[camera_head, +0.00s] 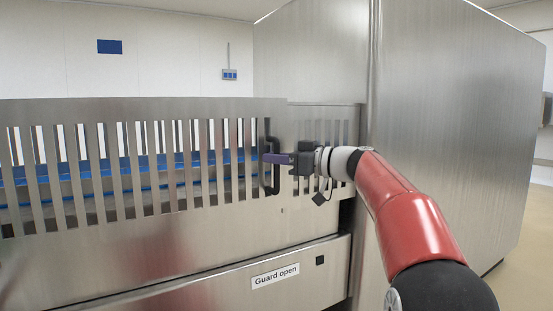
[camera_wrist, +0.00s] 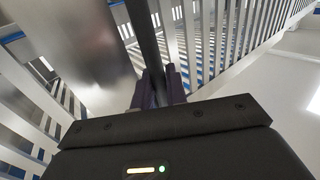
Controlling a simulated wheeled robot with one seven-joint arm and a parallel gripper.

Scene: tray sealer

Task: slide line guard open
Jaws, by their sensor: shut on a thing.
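The line guard (camera_head: 205,106) is a slatted steel panel across the front of the line at the left. A dark vertical handle (camera_head: 276,178) stands near its right end. My gripper (camera_head: 272,158) is shut on this handle at about its middle height. In the wrist view the handle (camera_wrist: 143,33) is a dark bar running down between the two purple fingers of my gripper (camera_wrist: 159,87). The guard's slats (camera_wrist: 208,38) stand beside it there. The fingers hide part of the handle.
A second slatted steel panel (camera_head: 330,112) lies behind the guard's right end. A tall steel cabinet (camera_head: 455,110) stands at the right. A "Guard open" label (camera_head: 275,275) is on the lower front, with a small black square (camera_head: 320,260) beside it. Blue rails (camera_head: 130,162) show through the slats.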

